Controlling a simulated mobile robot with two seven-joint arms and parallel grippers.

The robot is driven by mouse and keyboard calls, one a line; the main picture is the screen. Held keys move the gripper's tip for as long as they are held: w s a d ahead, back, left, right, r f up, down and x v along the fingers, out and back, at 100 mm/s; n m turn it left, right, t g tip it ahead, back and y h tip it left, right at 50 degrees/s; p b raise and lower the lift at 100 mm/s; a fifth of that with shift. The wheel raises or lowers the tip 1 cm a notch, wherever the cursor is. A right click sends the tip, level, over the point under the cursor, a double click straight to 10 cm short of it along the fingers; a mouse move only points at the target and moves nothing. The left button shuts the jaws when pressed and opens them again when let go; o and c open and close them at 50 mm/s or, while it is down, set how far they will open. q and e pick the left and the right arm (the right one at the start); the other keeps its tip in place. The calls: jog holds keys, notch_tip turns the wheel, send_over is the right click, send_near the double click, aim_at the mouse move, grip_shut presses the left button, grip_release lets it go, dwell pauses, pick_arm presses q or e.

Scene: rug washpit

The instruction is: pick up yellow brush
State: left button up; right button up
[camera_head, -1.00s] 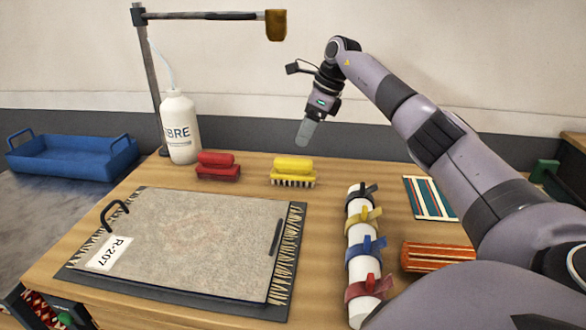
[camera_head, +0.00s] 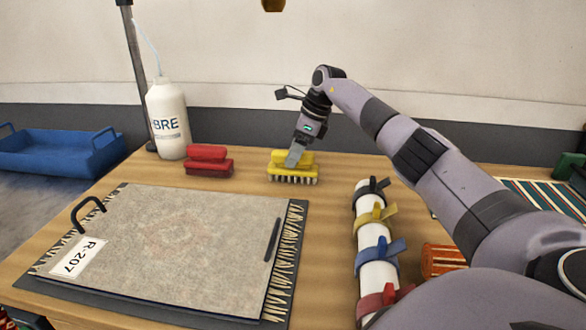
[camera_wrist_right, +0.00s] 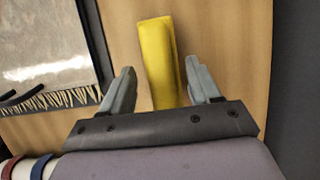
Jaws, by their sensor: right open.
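The yellow brush (camera_head: 280,171) lies bristles down on the wooden table, right of the red brush. My right gripper (camera_head: 293,160) is above it from behind, its fingers overlapping the brush's top in the head view. In the right wrist view the yellow brush (camera_wrist_right: 160,60) stands between the two open fingers of my right gripper (camera_wrist_right: 160,90), with a gap to each side. I cannot tell how far down the fingers reach. My left gripper is not in view.
A red brush (camera_head: 208,162) and a white bottle (camera_head: 168,120) stand to the left. A grey board with a rug piece (camera_head: 180,235) fills the front left. A white roll with coloured straps (camera_head: 372,240) lies front right. A blue tray (camera_head: 60,155) is far left.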

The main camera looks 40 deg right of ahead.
jog(key=shift+x, duration=0.8)
jog(key=shift+f, duration=0.25)
jog(key=c, duration=0.9)
